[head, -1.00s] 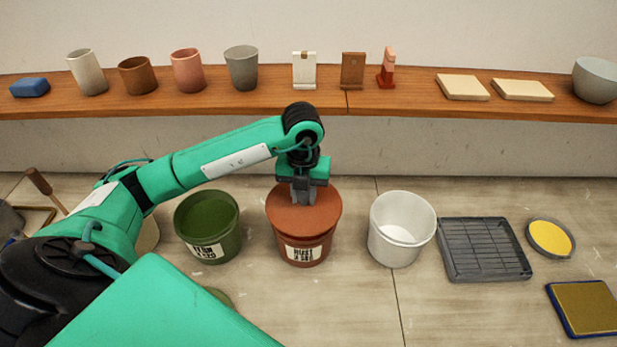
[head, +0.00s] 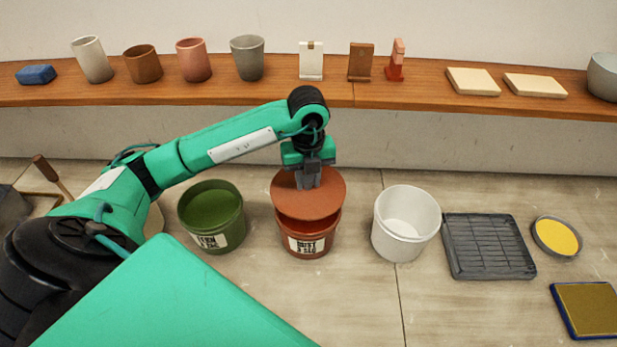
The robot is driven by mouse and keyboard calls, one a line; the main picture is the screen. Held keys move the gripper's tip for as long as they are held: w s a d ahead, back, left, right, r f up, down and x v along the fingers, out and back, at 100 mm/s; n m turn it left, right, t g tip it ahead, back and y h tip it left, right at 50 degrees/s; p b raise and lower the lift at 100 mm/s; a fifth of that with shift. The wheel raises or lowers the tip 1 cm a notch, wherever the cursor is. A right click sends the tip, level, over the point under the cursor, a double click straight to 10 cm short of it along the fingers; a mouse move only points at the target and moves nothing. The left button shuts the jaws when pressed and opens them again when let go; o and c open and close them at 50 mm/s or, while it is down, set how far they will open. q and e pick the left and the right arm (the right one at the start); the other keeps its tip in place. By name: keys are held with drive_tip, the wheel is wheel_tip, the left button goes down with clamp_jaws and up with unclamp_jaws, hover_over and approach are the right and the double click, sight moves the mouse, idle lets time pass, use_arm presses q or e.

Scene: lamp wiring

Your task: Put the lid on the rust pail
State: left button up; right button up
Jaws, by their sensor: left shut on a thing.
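The rust pail (head: 309,245) stands upright on the floor with a white label on its front. The round rust lid (head: 308,203) is held over it, and a dark gap shows between the lid's near edge and the pail's front rim. The pail's back rim is hidden under the lid. My left gripper (head: 308,183) points down and is shut on the lid at its top, toward the far side. The fingertips' exact hold is too small to make out. My right gripper is not in view.
A green pail (head: 212,240) stands to the left and a white pail (head: 399,240) to the right, both close by. A grey tray (head: 488,246), a yellow-filled dish (head: 556,238) and a blue-edged pad (head: 588,309) lie further right. A wooden shelf (head: 215,96) with cups runs behind.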

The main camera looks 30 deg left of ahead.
sight(308, 188)
use_arm(q)
drive_tip(key=shift+s+f+b, duration=0.1)
drive_tip(key=shift+f+b, duration=0.25)
drive_tip(key=shift+f, duration=0.35)
wheel_tip(308, 188, down, 3)
drive_tip(key=shift+f+b, duration=0.2)
drive_tip(key=shift+b, duration=0.8)
drive_tip(key=shift+f, duration=0.25)
drive_tip(key=shift+f+b, duration=0.7)
drive_tip(key=shift+b, duration=0.05)
drive_tip(key=o, duration=1.1)
